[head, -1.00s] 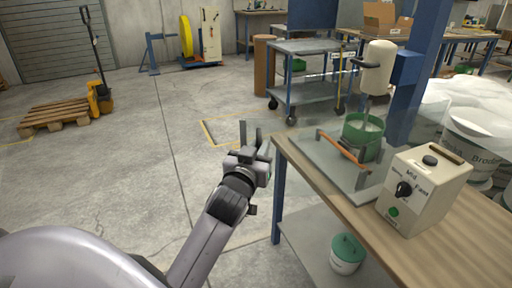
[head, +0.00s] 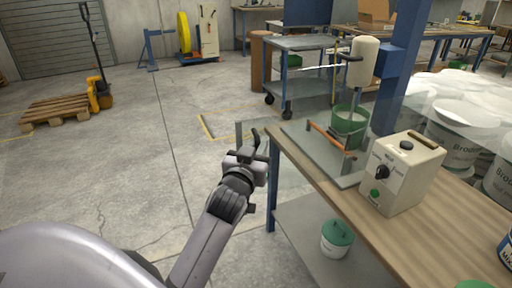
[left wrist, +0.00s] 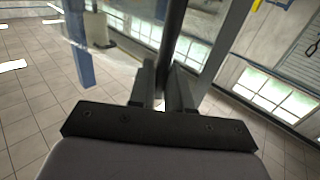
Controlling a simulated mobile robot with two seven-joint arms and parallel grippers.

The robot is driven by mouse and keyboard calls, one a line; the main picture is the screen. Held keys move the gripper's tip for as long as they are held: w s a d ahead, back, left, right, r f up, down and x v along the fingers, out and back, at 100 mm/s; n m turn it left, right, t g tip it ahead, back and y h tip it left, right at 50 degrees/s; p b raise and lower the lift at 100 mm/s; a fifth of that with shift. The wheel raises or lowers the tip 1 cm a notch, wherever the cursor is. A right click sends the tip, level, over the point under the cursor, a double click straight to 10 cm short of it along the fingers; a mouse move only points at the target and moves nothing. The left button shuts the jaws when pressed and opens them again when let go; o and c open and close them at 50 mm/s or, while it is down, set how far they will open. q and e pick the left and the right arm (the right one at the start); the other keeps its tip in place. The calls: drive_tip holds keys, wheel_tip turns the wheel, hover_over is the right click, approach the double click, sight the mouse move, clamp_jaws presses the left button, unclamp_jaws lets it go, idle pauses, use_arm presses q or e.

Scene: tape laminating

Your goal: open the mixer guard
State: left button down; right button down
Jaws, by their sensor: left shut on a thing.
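The mixer has a cream motor head (head: 361,62) on a blue post, above a green bucket (head: 348,125) on a grey base plate (head: 300,131). An orange bar (head: 329,138) with dark brackets lies at the bucket's front left. My left gripper (head: 248,142) is at the table's left corner, left of the mixer. In the left wrist view its fingers (left wrist: 163,88) are shut on a dark upright bar (left wrist: 174,40), which appears to be the guard's handle. A clear pane (left wrist: 117,52), seemingly the guard, shows faintly beside that bar. My right gripper is out of view.
A cream control box (head: 403,172) with a knob and green button stands on the wooden table (head: 440,230). White tubs (head: 455,130) stand behind it. A small lidded bucket (head: 337,238) is on the lower shelf.

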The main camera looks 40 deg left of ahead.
use_arm(q)
drive_tip(key=shift+w+d+r, duration=0.1)
drive_tip(key=shift+d+r, duration=0.15)
drive_tip(key=shift+d, duration=0.1)
drive_tip(key=c, duration=1.3)
unclamp_jaws()
drive_tip(key=shift+o, duration=0.3)
drive_tip(key=shift+w+f, duration=0.1)
wheel_tip(320, 180, up, 20)
drive_tip(key=p, duration=0.3)
